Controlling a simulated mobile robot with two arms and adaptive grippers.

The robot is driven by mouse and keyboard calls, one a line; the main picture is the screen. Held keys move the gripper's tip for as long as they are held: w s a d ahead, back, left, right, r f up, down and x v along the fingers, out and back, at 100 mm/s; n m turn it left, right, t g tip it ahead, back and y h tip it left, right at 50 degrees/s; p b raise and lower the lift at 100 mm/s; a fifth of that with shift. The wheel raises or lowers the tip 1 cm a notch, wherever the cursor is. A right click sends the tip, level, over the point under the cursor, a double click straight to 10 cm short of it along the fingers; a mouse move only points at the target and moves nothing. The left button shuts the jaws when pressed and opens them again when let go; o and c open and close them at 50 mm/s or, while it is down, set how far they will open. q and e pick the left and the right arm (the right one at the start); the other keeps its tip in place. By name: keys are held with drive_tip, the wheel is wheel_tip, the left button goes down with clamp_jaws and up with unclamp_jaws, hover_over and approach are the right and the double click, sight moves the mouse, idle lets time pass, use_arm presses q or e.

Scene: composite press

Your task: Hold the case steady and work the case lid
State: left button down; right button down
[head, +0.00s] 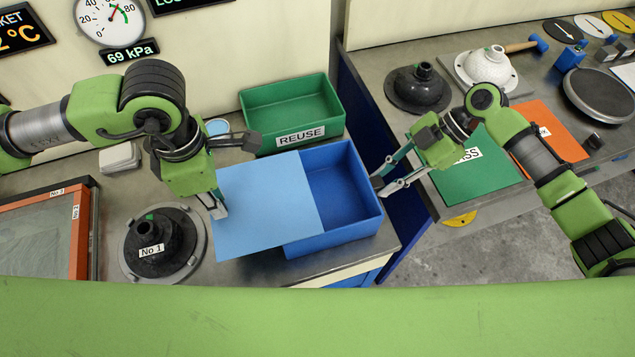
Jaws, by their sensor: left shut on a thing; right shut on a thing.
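The blue case (350,235) stands on the metal bench in the head view, open on its right side with an empty interior. Its light blue lid (265,205) lies over the left part and sticks out past the case to the left. My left gripper (218,207) is at the lid's left edge and shut on it; its exact grip is partly hidden by its own body. My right gripper (378,184) is shut on the case's right wall, reaching in from the right.
A green REUSE bin (292,112) stands just behind the case. A black cone marked No 1 (160,245) sits left of the lid, beside an orange-framed panel (45,240). A gap with floor separates this bench from the right bench, which holds a green PASS mat (470,185).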

use_arm(q)
drive_tip(key=shift+s+a, duration=0.25)
drive_tip(key=shift+a, duration=0.5)
drive_tip(key=shift+s+a, duration=0.2)
drive_tip(key=shift+a, duration=0.6)
drive_tip(key=shift+s+a, duration=0.25)
drive_tip(key=shift+a, duration=0.5)
drive_tip(key=shift+s+a, duration=0.1)
drive_tip(key=shift+a, duration=0.25)
drive_tip(key=c, duration=1.8)
unclamp_jaws()
drive_tip(key=shift+c, duration=0.2)
drive_tip(key=shift+r, duration=0.1)
wheel_tip(320, 180, up, 12)
